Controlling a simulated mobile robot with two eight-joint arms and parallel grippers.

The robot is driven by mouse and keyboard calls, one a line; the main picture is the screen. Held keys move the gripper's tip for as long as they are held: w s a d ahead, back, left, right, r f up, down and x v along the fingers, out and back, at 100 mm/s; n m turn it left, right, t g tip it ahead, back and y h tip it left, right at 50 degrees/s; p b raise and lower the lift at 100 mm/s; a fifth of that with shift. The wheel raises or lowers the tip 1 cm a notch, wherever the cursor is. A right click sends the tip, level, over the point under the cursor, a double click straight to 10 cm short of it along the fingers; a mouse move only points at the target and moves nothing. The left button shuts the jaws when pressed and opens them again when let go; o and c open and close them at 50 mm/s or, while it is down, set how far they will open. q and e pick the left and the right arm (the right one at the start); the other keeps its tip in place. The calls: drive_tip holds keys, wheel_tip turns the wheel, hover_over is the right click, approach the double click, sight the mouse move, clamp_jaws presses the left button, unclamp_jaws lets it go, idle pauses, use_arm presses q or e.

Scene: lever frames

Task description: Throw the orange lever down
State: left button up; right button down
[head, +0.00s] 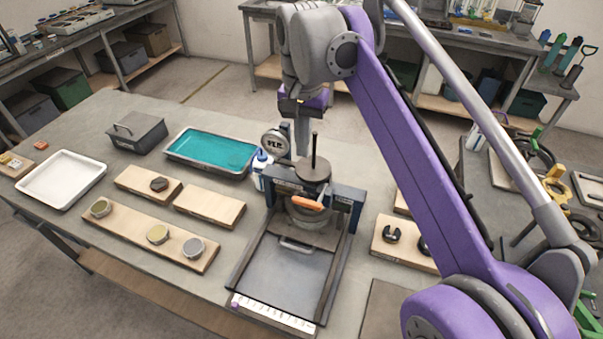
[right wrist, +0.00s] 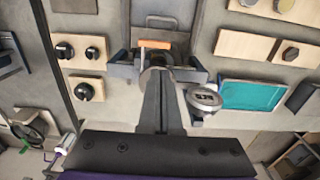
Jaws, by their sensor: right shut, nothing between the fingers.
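The orange lever (head: 306,202) is a short bar lying roughly level across the front of a dark press-like fixture (head: 342,196) on the table. It also shows in the right wrist view (right wrist: 154,44), lying crosswise beyond the fingertips. My right gripper (head: 302,152) points down at the back of the fixture, behind the lever as the head view shows it. Its fingers are shut and empty; they also show in the right wrist view (right wrist: 157,76). They look apart from the orange bar, but the exact gap is hard to judge. My left gripper is not in view.
A round gauge (head: 275,142) and a white bottle (head: 261,170) stand left of the fixture. A teal tray (head: 211,152), a white tray (head: 62,179) and wooden boards (head: 150,236) lie further left. A board with black knobs (head: 405,245) lies right.

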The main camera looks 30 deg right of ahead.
sight(304, 200)
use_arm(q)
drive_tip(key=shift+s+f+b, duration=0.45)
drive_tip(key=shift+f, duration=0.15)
use_arm(e)
drive_tip(key=f, duration=1.3)
drive_tip(key=shift+s+f, duration=0.2)
drive_tip(key=shift+f, duration=0.15)
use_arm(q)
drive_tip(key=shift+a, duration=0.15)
use_arm(e)
drive_tip(key=shift+d, duration=0.1)
